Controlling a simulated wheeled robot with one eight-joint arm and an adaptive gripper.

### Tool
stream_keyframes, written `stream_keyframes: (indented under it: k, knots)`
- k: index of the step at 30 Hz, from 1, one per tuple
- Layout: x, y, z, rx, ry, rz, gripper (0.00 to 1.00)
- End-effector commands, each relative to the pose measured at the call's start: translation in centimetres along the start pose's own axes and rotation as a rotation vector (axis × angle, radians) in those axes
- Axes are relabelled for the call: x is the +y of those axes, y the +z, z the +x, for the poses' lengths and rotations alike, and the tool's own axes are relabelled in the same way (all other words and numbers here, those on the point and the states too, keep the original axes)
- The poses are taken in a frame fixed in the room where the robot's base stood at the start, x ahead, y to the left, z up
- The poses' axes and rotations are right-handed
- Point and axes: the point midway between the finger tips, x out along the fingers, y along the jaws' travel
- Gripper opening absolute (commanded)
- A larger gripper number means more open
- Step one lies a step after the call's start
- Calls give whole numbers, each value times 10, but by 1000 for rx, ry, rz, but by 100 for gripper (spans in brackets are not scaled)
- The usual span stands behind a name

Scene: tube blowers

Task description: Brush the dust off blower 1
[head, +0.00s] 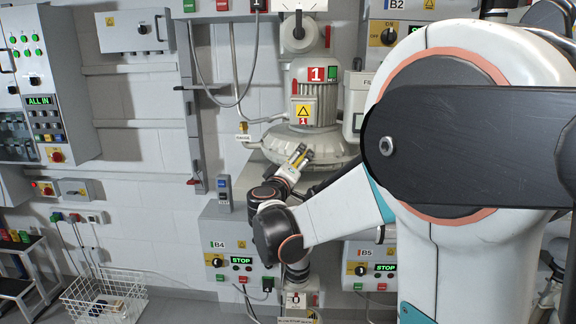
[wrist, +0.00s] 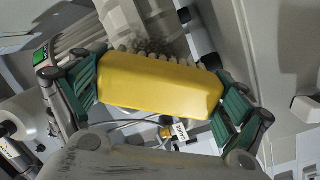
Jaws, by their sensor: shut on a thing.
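Blower 1 (head: 304,95) is a grey machine on the wall with a ribbed motor body, a red "1" label and a yellow warning sticker. My gripper (head: 297,160) is in front of its lower round housing. In the wrist view my gripper (wrist: 160,90) is shut on a brush with a yellow block (wrist: 160,84), its green pads at both ends. Pale bristles (wrist: 187,62) show along the block's far edge. A dark dust patch (wrist: 152,47) lies on the grey surface just beyond them; I cannot tell whether the bristles touch it.
Control boxes B4 (head: 232,246) and B5 (head: 372,268) sit below the blower. A gauge tag (wrist: 180,131) hangs on a cable near my gripper. A wire basket (head: 104,297) stands on the floor at the lower left. A tall cabinet (head: 48,85) is at the left.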

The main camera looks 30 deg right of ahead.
Motion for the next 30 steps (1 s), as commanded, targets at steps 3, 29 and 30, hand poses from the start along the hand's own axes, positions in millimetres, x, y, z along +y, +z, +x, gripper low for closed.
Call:
stream_keyframes:
  k: [3,29,30]
  knots:
    - [7,8,0,-1,1,0,72]
    - [34,44,1,0,0,0,72]
    - [33,43,1,0,0,0,72]
